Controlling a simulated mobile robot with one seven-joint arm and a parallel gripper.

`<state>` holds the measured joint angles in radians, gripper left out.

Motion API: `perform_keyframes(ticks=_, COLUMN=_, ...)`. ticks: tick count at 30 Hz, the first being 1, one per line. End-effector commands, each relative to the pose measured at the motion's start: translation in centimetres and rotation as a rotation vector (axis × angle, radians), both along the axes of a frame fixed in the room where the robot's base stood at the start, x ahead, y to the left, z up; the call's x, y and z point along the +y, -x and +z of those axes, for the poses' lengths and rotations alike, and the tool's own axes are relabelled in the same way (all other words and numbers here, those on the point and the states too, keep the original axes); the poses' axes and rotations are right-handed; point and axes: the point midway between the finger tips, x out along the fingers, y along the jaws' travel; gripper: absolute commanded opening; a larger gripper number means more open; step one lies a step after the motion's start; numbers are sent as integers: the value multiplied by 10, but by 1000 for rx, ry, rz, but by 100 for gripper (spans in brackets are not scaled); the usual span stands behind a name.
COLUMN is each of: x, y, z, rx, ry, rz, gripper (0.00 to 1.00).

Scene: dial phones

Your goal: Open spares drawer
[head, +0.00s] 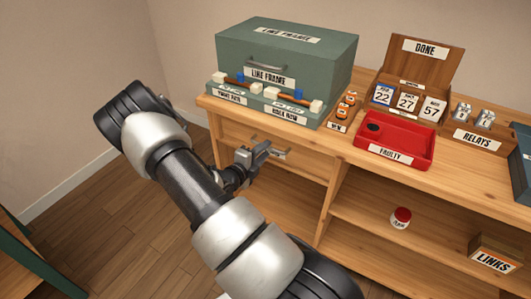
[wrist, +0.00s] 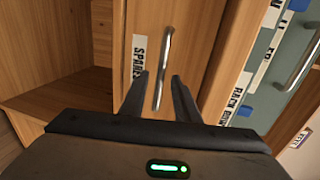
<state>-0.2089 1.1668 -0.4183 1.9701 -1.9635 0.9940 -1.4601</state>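The spares drawer (wrist: 133,32) has a wooden front, a white SPARES label and an upright-looking metal bar handle (wrist: 165,60) in the wrist view. In the head view the drawer's label (head: 280,153) shows under the bench top, partly behind my gripper (head: 262,152). The drawer front looks closed. In the wrist view my gripper (wrist: 160,92) is open, with one dark finger on each side of the handle's lower part. Gaps show between the fingers and the bar. I cannot tell how deep the fingers reach past it.
On the bench top (head: 480,185) stand a green line frame box (head: 285,65), a red FAULTY tray (head: 395,140), a DONE box (head: 420,60) and a RELAYS holder (head: 478,138). Below, a shelf holds a red-lidded jar (head: 400,218) and a LINKS box (head: 493,258).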

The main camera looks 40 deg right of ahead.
Motion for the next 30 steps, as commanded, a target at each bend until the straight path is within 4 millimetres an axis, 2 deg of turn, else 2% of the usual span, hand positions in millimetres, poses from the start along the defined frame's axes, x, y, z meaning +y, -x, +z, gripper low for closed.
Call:
perform_keyframes(ticks=4, x=-10, y=-4, z=-2, rx=0, ry=1, rz=0, gripper=29)
perform_keyframes(ticks=13, x=-12, y=-5, z=-2, rx=0, ry=1, rz=0, gripper=29)
perform_keyframes(ticks=14, x=-12, y=-5, z=-2, rx=0, ry=1, rz=0, gripper=25)
perform_keyframes(ticks=18, x=-12, y=-5, z=-2, rx=0, ry=1, rz=0, gripper=2)
perform_keyframes(ticks=19, x=-12, y=-5, z=-2, rx=0, ry=1, rz=0, gripper=0)
perform_keyframes(ticks=30, x=-6, y=-3, z=-1, rx=1, ry=0, rz=2, gripper=0)
